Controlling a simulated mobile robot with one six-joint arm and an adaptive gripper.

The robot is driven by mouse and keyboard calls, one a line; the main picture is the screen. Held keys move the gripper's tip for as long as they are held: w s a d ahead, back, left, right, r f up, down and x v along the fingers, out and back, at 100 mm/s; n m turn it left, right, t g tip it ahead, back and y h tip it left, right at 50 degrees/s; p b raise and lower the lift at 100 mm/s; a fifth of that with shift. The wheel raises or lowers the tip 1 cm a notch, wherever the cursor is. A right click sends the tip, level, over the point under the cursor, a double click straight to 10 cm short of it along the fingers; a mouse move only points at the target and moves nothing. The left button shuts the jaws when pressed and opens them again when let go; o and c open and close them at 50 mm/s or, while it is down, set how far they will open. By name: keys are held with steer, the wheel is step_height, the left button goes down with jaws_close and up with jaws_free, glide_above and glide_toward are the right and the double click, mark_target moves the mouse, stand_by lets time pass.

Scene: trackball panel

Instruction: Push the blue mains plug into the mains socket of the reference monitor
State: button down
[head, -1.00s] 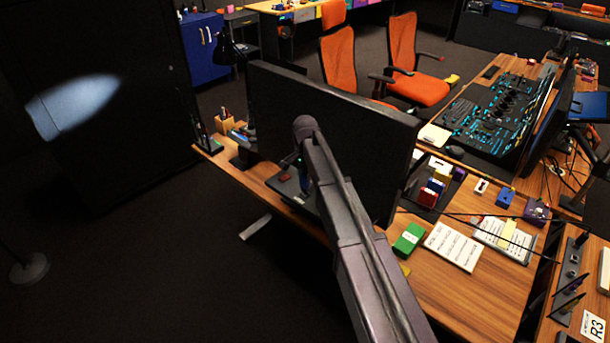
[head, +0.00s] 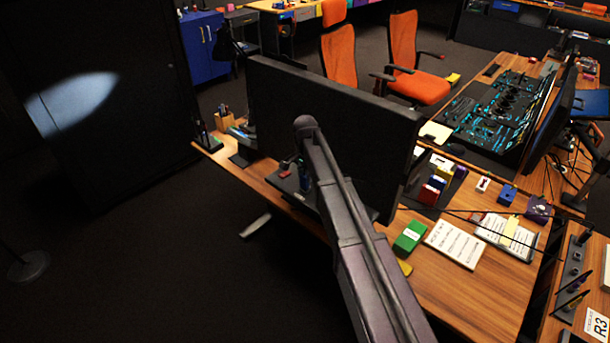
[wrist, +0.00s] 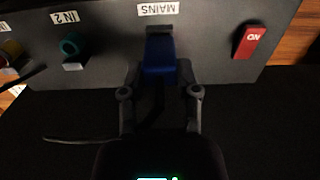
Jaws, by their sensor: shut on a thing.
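In the wrist view my gripper (wrist: 160,90) is shut on the blue mains plug (wrist: 159,58). The far end of the plug is at the dark mains socket (wrist: 159,30), under an upside-down MAINS label. How deep the plug sits in the socket cannot be told. The socket is on the grey panel (wrist: 205,45) of the reference monitor. In the head view the large black monitor (head: 350,125) stands on the wooden desk. My arm reaches to its near side, and the gripper and plug are too small and covered to make out there.
On the panel, a red switch (wrist: 249,41) is right of the socket and a teal connector (wrist: 70,47) is left, by the IN 2 label. A dark cable hangs below the panel. The desk's right part holds a green box (head: 410,236) and papers (head: 456,244).

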mark_target(306, 175)
steer(key=shift+f+b, duration=0.3)
steer(key=shift+f, duration=0.05)
steer(key=shift+c, duration=1.3)
jaws_free()
steer(key=shift+r, duration=0.25)
step_height(306, 175, up, 8)
steer(key=p, duration=0.8)
steer(key=shift+p, duration=0.3)
steer(key=shift+d, duration=0.1)
steer(key=s+d+f+n+b, duration=0.2)
steer(key=s+d+n, duration=0.5)
steer(key=s+d, duration=1.5)
steer(key=s, duration=0.4)
steer(key=shift+s+f+n+b, duration=0.15)
steer(key=shift+f+n+b, duration=0.15)
steer(key=shift+f+b, duration=0.1)
